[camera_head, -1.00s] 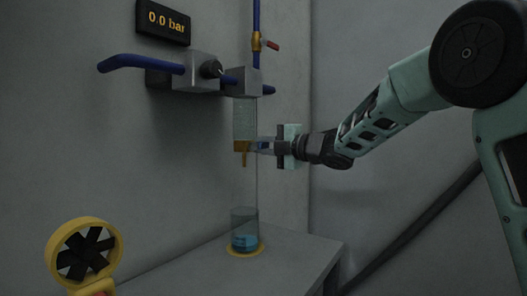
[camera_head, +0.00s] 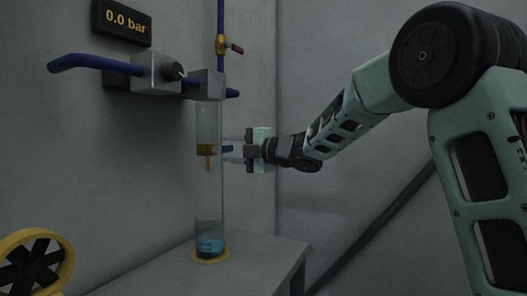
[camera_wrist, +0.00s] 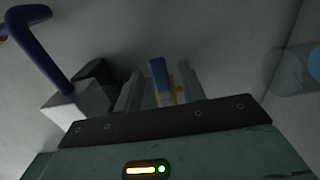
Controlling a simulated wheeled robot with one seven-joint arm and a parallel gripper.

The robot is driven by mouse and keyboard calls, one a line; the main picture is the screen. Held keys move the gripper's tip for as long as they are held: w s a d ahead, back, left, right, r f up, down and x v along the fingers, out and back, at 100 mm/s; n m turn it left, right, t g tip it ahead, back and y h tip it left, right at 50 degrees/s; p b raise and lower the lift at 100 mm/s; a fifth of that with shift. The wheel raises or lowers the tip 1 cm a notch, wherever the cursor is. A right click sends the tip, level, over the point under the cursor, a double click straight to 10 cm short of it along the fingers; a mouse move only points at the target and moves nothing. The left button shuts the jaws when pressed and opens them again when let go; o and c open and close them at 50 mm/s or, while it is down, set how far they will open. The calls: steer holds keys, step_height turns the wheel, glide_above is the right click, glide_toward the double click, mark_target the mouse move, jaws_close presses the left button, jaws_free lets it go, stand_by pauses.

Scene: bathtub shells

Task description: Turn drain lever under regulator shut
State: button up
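The drain lever (camera_head: 228,149) is a short blue handle. It points right from the brass drain fitting (camera_head: 206,149) under the clear bowl (camera_head: 208,122), below the regulator's grey blocks (camera_head: 155,72). My gripper (camera_head: 232,150) comes from the right, its two fingers spread above and below the lever. In the wrist view, the blue lever (camera_wrist: 159,76) shows between the fingers (camera_wrist: 160,88), with a visible gap to them and the brass fitting (camera_wrist: 177,92) behind. The fingers look open and hold nothing. A brass outlet stem hangs below the fitting.
A clear cup (camera_head: 210,238) with blue liquid stands on a yellow ring on the grey bench (camera_head: 240,262). A gauge (camera_head: 124,18) reads 0.0 bar. A red-handled valve (camera_head: 225,45) sits on the upper blue pipe. A yellow-rimmed fan wheel (camera_head: 32,265) is at lower left.

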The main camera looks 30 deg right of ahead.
steer(key=v, duration=1.5)
steer(key=shift+s+d+p, duration=0.25)
steer(key=shift+s+p, duration=0.05)
steer(key=shift+s, duration=0.05)
